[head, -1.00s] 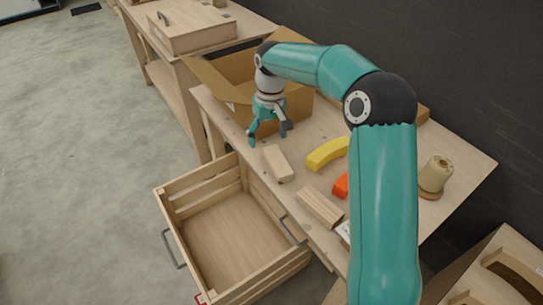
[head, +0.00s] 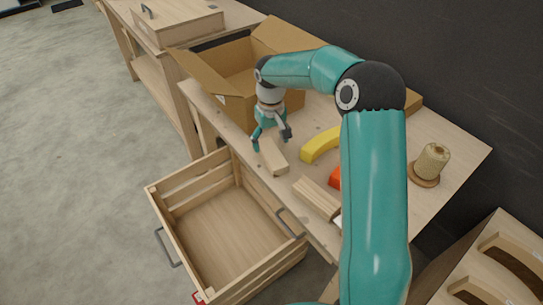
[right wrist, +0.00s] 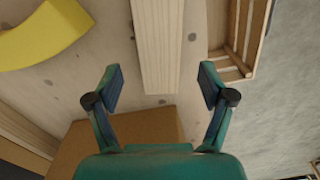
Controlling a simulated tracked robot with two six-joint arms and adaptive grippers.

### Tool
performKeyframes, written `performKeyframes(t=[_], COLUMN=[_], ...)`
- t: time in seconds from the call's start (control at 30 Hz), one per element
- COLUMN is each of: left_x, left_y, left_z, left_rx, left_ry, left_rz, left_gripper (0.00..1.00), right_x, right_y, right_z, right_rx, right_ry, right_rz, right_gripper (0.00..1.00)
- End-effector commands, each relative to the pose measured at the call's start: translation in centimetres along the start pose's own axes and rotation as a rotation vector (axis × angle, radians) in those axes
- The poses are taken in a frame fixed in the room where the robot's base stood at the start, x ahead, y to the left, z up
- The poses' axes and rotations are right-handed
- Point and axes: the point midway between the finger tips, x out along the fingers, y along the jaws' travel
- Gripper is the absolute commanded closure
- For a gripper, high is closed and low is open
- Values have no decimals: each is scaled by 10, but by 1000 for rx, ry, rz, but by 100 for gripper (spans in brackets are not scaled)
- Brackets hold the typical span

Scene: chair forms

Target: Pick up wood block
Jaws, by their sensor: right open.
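A pale wood block (head: 273,160) lies on the workbench (head: 440,208), close to its front edge. My right gripper (head: 271,141) points down over the far end of this block, open and empty. In the right wrist view the wood block (right wrist: 158,42) runs lengthwise, its near end between the two spread fingertips (right wrist: 160,80), with a gap on each side. I cannot tell how high the fingertips are above the bench. My left gripper is not in view.
A yellow curved piece (head: 318,146), an orange piece (head: 335,178) and another wooden piece (head: 316,197) lie right of the block. An open cardboard box (head: 228,104) stands behind the gripper. A spool (head: 432,160) stands farther right. A slatted crate (head: 166,208) is below the front edge.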

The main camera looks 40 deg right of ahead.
Motion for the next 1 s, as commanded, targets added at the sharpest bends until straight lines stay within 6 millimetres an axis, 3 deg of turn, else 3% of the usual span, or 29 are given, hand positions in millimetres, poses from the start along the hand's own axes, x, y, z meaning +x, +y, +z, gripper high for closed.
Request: performKeyframes(t=[0.4, 0.67, 1.0], left_x=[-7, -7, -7], left_y=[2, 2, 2], left_z=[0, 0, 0], left_rx=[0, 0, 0], left_ry=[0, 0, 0], left_rz=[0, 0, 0], left_gripper=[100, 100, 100], right_x=[48, 51, 51], right_y=[1, 1, 1], right_z=[4, 4, 4], right_rx=[1, 1, 1], right_ry=[-3, -1, -1], right_rz=[0, 0, 0], right_gripper=[19, 19, 74])
